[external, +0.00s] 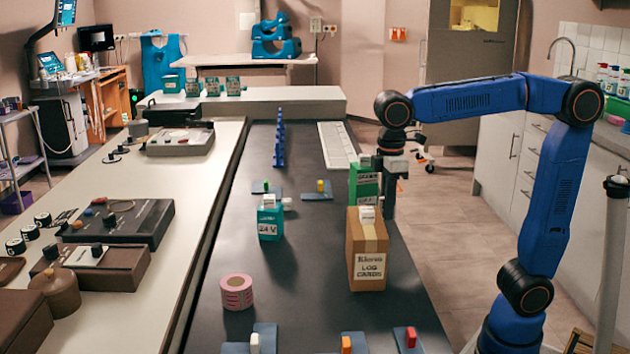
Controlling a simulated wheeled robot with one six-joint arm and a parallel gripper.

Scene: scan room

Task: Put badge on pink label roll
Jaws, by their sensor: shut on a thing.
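The pink label roll (236,292) stands on the dark bench top, left of the cardboard box. Nothing shows on top of it. My gripper (388,207) points down at the right edge of the dark bench, beside the green box and behind the cardboard box, well to the right of and beyond the roll. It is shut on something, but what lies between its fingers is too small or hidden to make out. I cannot pick out the badge clearly in this view.
A cardboard log cards box (367,262) and a green box (363,186) stand close to my gripper. A teal 24 V box (270,222) stands left of them. Blue upright pieces (279,140) line the back. Bare bench surrounds the roll.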

